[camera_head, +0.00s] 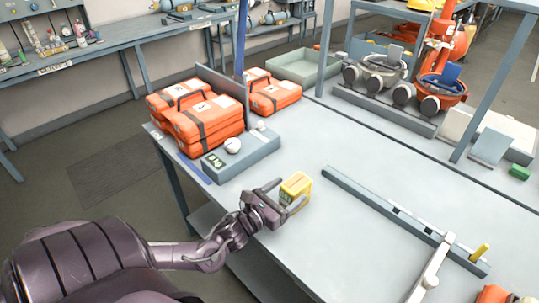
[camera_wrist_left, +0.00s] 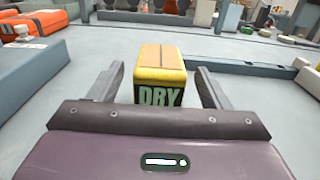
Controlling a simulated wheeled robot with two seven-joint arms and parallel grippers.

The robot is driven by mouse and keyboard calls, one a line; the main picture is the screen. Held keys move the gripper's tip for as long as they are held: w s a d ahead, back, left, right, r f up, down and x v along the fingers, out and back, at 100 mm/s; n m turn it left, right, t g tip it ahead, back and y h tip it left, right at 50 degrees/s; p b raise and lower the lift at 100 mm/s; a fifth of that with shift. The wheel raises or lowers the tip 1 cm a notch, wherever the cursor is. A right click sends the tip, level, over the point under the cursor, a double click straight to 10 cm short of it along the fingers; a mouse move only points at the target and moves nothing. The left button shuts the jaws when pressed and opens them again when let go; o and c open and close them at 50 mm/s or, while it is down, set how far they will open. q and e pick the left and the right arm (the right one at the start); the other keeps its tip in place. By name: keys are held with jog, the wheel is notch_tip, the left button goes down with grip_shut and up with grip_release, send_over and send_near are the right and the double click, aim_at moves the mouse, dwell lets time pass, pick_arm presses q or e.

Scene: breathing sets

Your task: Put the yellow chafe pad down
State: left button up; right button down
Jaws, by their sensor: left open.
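A yellow block (camera_head: 296,187) with a dark label marked DRY stands upright on the grey table near its front left edge. It is the yellow thing at my left gripper; I cannot tell from its look whether it is the chafe pad. My left gripper (camera_head: 281,195) is open, with one finger on each side of the block. The left wrist view shows the block (camera_wrist_left: 160,72) between the fingers (camera_wrist_left: 155,85), with a gap on both sides. A smaller yellow piece (camera_head: 480,252) stands at the right end of a long rail. My right gripper is not in view.
Orange cases (camera_head: 205,120) and a grey block with a white knob (camera_head: 233,145) stand at the left. The long grey rail (camera_head: 385,208) crosses the table on the right. Masks (camera_head: 380,72) stand on a rack behind. The table middle is clear.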

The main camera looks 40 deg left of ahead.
pick_arm(q)
jog(key=s, duration=0.7)
jog(key=shift+s+a, duration=0.3)
jog(key=shift+s, duration=0.1)
